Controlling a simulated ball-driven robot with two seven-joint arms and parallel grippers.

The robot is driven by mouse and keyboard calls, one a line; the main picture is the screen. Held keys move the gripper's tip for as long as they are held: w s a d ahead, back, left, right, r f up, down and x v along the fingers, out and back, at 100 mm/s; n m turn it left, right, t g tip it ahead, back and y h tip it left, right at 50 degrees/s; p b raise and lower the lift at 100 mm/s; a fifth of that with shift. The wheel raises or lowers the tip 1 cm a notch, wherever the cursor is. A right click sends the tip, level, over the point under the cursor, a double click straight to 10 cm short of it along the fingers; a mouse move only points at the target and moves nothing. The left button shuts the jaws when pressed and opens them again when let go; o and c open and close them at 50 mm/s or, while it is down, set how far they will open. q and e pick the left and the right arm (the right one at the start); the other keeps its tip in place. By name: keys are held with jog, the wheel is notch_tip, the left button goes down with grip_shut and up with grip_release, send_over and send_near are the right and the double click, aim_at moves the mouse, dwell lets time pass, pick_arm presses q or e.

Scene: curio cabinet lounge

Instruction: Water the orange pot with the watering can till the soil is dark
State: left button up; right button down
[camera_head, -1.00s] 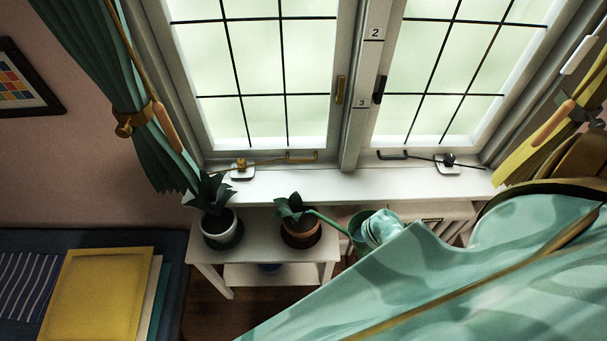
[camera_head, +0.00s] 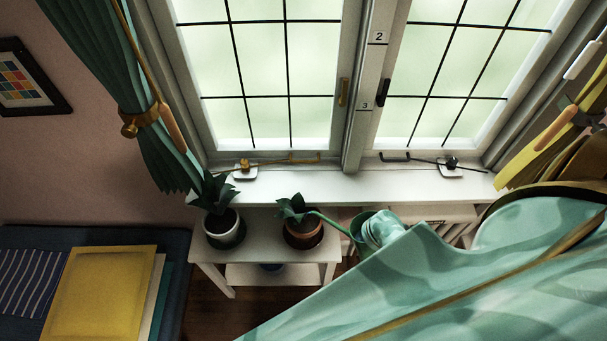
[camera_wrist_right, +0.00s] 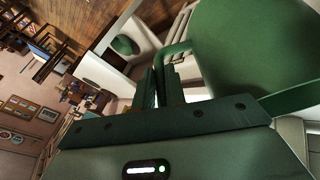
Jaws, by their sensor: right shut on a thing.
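The orange pot (camera_head: 303,240) stands on the small white table below the window, with a dark-leaved plant in it. Its soil looks dark brown, but the shade makes its wetness hard to judge. The green watering can (camera_head: 358,222) is just right of the pot, its thin spout reaching left to the plant. No water stream can be made out. My right gripper (camera_wrist_right: 167,88) is shut on the can's green handle (camera_wrist_right: 178,48); the can's body (camera_wrist_right: 265,45) fills the upper right of the wrist view. My mint-sleeved arm hides part of the can in the head view. My left gripper is out of view.
A yellow cushion or folder (camera_head: 100,290) lies on the blue bench at left. Curtains hang both sides.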

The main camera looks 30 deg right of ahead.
jog(key=shift+r, duration=0.1)
dwell(0.3)
jog(key=shift+w+r+p, duration=0.1)
jog(key=shift+r+p, duration=0.05)
jog(key=shift+p, duration=0.35)
notch_tip(320, 180, down, 7)
jog(key=s+t+y+b, duration=0.1)
jog(key=t+b, duration=0.1)
jog(key=b, duration=0.3)
jog(key=shift+s+d, duration=0.25)
jog(key=shift+d, duration=0.15)
jog(key=shift+r, duration=0.1)
